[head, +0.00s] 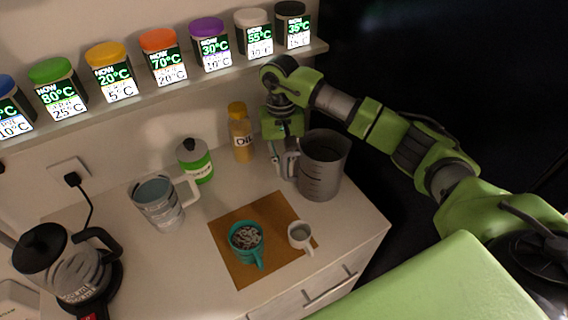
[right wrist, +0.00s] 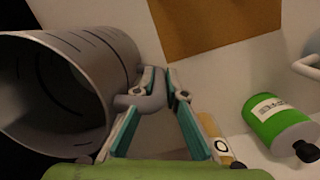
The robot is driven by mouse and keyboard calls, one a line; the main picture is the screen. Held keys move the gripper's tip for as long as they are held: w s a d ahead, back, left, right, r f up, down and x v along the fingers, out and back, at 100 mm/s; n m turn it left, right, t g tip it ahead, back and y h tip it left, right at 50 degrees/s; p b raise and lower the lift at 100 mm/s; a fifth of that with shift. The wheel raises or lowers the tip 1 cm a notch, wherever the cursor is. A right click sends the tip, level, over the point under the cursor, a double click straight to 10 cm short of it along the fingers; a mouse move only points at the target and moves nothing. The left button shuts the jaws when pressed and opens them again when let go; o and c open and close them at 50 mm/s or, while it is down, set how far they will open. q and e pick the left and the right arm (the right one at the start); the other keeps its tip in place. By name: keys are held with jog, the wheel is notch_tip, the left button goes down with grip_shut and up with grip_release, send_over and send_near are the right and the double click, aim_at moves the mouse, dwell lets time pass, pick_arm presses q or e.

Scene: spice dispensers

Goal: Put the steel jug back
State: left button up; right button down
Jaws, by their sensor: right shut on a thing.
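The steel jug (head: 322,168) is a grey, wide-mouthed vessel with dark level marks, upright at the right end of the counter in the head view. My right gripper (head: 284,163) is on its left side, at the handle. In the right wrist view the jug (right wrist: 85,85) lies to the left with its mouth facing the lower left, and the gripper (right wrist: 163,82) is shut on its handle (right wrist: 142,103). I cannot tell whether the jug's base touches the counter. My left gripper is not in view.
A brown mat (head: 232,268) holds a teal cup (head: 246,243) and a small white cup (head: 301,236). A clear measuring jug (head: 158,205), green-labelled bottle (head: 196,162), oil bottle (head: 240,133) and kettle (head: 66,265) stand around. Several lidded jars line the shelf (head: 190,84). The counter's right edge is near the jug.

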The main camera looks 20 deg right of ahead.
jog(key=shift+f, duration=0.15)
jog(key=c, duration=2.1)
grip_release()
jog(key=shift+r, duration=0.2)
jog(key=shift+w+r, duration=0.1)
jog(key=shift+r, duration=0.1)
jog(key=r+b, duration=0.1)
jog(key=r, duration=0.2)
jog(key=r+b, duration=0.1)
jog(key=r, duration=0.3)
jog(key=w+r+b, duration=0.1)
jog(key=r, duration=0.3)
jog(key=shift+w+d+r, duration=0.1)
jog(key=shift+d+r, duration=0.05)
jog(key=shift+r, duration=0.1)
